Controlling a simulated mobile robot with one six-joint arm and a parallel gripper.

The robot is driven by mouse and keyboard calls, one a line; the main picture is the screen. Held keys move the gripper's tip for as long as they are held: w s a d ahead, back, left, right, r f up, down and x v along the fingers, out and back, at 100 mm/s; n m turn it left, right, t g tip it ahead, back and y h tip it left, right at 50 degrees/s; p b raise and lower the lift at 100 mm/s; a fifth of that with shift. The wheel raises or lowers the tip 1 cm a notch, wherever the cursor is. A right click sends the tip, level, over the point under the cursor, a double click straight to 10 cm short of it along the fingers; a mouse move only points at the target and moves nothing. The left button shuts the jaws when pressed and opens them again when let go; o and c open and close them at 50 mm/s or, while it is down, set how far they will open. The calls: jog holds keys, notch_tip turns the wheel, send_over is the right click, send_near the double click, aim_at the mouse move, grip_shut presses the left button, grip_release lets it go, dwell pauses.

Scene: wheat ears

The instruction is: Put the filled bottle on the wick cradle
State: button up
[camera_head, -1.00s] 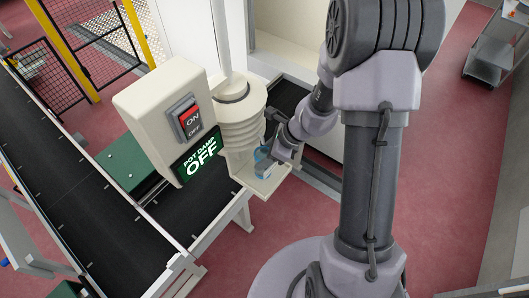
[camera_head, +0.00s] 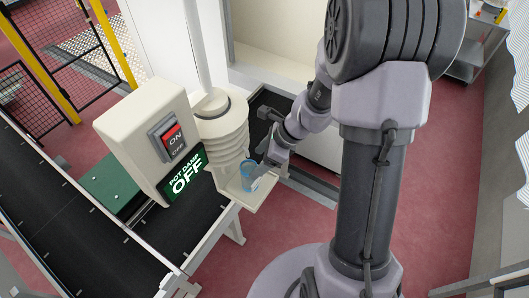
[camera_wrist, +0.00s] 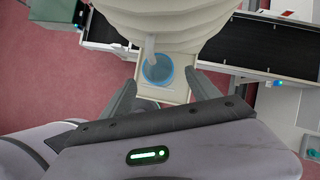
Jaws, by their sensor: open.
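A clear, blue-tinted bottle (camera_head: 250,183) stands on a small cream shelf (camera_head: 232,188) below the ribbed cream spout (camera_head: 222,128). In the wrist view the bottle (camera_wrist: 158,72) shows from above, with a pale thin nozzle over its mouth. My gripper (camera_head: 262,168) is at the bottle's right side in the head view. In the wrist view my open gripper (camera_wrist: 160,84) has one finger on each side of the bottle, with gaps visible. I cannot tell how full the bottle is. I cannot make out a wick cradle in either view.
A cream control box (camera_head: 150,140) with a red ON/OFF switch and a green "POT DAMP OFF" sign stands left of the spout. A black conveyor (camera_head: 75,235) runs at the left. A yellow-posted fence (camera_head: 60,70) is behind. Red floor is clear at front centre.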

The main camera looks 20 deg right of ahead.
jog(key=s+a+r+n+h, duration=0.1)
jog(key=s+r+n, duration=0.1)
jog(key=r+n, duration=0.35)
jog(key=s+a+r+n, duration=0.1)
jog(key=s+r+n, duration=0.15)
jog(key=r, duration=0.55)
jog(key=s+a+r+n+t+h, duration=0.1)
jog(key=s+a+r+n, duration=0.1)
jog(key=s+r+n, duration=0.35)
jog(key=s+a+r+n+t+h, duration=0.1)
jog(key=s+a+r+n+t, duration=0.15)
jog(key=s+n, duration=0.55)
notch_tip(320, 180, down, 46)
jog(key=m+b, duration=0.1)
jog(key=b, duration=4.5)
jog(key=shift+w+r+g, duration=0.15)
jog(key=shift+r+g, duration=0.05)
jog(key=shift+g, duration=0.15)
jog(key=shift+m, duration=0.25)
